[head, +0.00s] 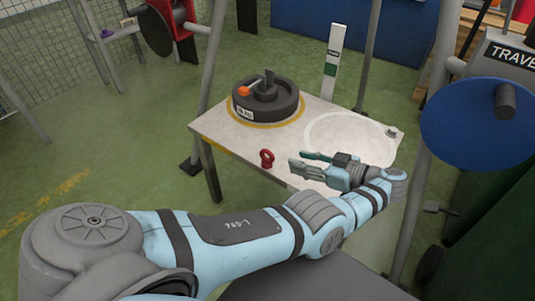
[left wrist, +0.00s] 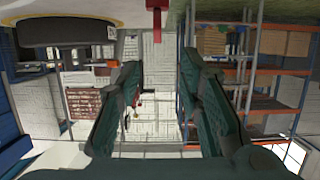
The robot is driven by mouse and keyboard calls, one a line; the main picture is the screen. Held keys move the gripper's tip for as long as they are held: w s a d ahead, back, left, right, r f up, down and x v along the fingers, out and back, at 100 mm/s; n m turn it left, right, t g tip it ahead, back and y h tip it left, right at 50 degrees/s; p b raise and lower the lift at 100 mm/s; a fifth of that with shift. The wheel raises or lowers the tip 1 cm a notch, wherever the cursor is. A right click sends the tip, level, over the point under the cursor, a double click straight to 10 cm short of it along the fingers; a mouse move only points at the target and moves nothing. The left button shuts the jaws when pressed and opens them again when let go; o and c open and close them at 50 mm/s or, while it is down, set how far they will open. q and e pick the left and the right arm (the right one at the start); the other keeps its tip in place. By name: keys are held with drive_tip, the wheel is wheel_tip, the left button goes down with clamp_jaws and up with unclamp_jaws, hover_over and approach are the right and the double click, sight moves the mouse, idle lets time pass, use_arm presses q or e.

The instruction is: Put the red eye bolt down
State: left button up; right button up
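The red eye bolt (head: 267,158) stands upright on the pale table (head: 230,136) near its front edge, with its ring on top. My left gripper (head: 298,158) is just to the right of it, fingers pointing at it, open and empty. In the left wrist view, which looks upside down, part of the red eye bolt (left wrist: 157,5) shows at the top edge, beyond the gap between the spread green fingers of my left gripper (left wrist: 160,64). The bolt is apart from the fingers. My right gripper is in neither view.
A dark round device (head: 266,106) with an orange piece stands on the table inside a yellow ring. A white painted circle (head: 309,130) is bare, with a small grey part (head: 391,132) near it. A blue disc (head: 465,120) and grey posts stand at the right.

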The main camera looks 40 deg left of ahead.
sight(269, 151)
use_arm(q)
drive_tip(key=x, duration=0.7)
drive_tip(key=shift+a, duration=0.4)
drive_tip(key=b+x, duration=0.1)
drive_tip(key=x, duration=0.4)
drive_tip(key=shift+w+f+b, duration=0.1)
drive_tip(key=shift+f+b, duration=0.1)
drive_tip(key=shift+b, duration=0.15)
clamp_jaws()
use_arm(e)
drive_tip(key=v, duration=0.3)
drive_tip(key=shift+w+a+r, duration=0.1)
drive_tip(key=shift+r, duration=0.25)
